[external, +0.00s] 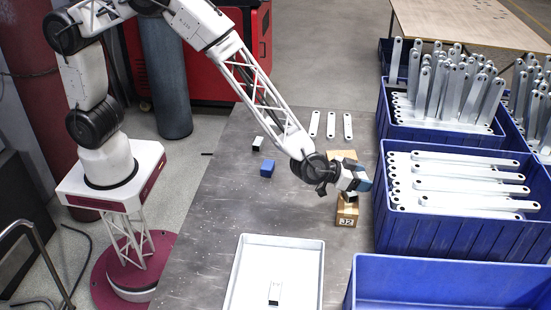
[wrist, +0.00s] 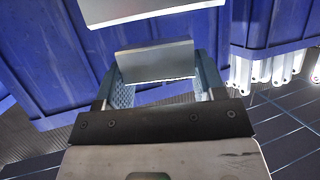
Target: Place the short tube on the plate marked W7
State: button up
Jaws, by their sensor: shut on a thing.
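My gripper (wrist: 160,88) is at the right of the table, over a cardboard box. In the wrist view its fingers are shut on a grey metal piece (wrist: 155,62); only one flat face of it shows clearly, so I cannot tell whether it is the short tube. A small pale tube-like piece (external: 274,293) is in the white tray (external: 236,270). Another small pale piece with a dark face (external: 258,144) is on the table. Three flat galvanized plates (external: 331,125) lie side by side at the back of the table. I cannot read W7 anywhere.
The cardboard box (external: 346,217) has a dark printed mark. A blue block (external: 267,168) lies left of my gripper. Blue crates with stacked brackets (external: 447,232) line the right side; the front blue crate (external: 440,262) looks empty. The table's left-middle is clear.

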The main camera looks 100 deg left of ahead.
jog(key=shift+s, duration=0.1)
jog(key=s+d+f, duration=0.1)
jog(key=s+d, duration=0.2)
jog(key=s, duration=0.7)
jog(key=s+d+f+m+h, duration=0.1)
jog(key=s+d, duration=0.3)
jog(key=s, duration=0.7)
jog(key=s+d+f+h, duration=0.1)
jog(key=s+d+f, duration=0.1)
jog(key=s, duration=0.9)
jog(key=shift+s+d+f+m, duration=0.1)
jog(key=shift+d+f+m, duration=0.25)
jog(key=shift+d, duration=0.5)
jog(key=shift+m+t+h, duration=0.3)
jog(key=shift+m, duration=0.05)
jog(key=s, duration=0.4)
jog(key=s+a, duration=0.1)
jog(key=s, duration=0.8)
jog(key=shift+a+f, duration=0.15)
jog(key=shift+f, duration=0.2)
jog(key=s+a, duration=0.3)
jog(key=s, duration=0.5)
jog(key=s+a, duration=0.4)
jog(key=s, duration=0.3)
jog(key=shift+s+f, duration=0.25)
jog(key=shift+s, duration=0.1)
jog(key=shift+w, duration=0.1)
